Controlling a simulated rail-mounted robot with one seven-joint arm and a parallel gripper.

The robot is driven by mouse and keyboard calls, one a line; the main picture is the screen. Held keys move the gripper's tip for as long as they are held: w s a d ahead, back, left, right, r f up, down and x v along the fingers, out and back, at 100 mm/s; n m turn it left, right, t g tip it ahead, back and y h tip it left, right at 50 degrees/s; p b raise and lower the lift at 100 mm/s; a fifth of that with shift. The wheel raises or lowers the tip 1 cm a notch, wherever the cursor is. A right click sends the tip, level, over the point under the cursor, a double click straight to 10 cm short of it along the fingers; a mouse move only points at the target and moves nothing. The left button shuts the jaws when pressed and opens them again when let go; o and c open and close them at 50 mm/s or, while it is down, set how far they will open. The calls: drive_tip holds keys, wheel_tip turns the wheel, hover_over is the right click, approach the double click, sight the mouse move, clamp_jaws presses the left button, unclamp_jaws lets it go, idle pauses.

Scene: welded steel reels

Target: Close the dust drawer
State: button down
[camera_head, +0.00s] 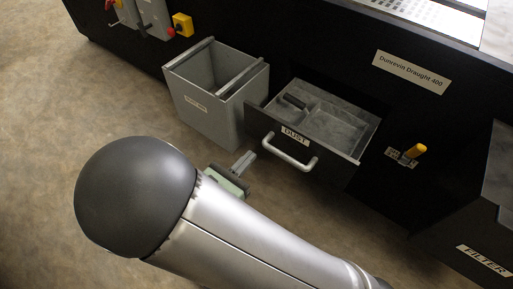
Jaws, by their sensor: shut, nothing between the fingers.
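The dust drawer (341,123) stands pulled out of the black machine. It is a grey-lined tray with a black front, a "DUST" label (295,136) and a pale bar handle (290,155). A small dark-handled item (294,101) lies inside it at the left. My gripper (247,158) is shut and empty, a little left of the handle and in front of the drawer's left front corner. It appears apart from the drawer. My arm's large dark joint hides the floor at the lower left and part of the gripper's body.
A grey open bin (212,109) stands left of the drawer. A yellow-handled lever (414,151) projects from the machine front (325,50) at the right. A dark box labelled "FILTER" (483,262) juts out at the lower right. Bare floor (60,120) lies at the left.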

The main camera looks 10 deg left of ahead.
sight(281, 123)
drive_tip(key=b+x, duration=0.2)
drive_tip(key=x, duration=1)
drive_tip(key=shift+w, duration=0.2)
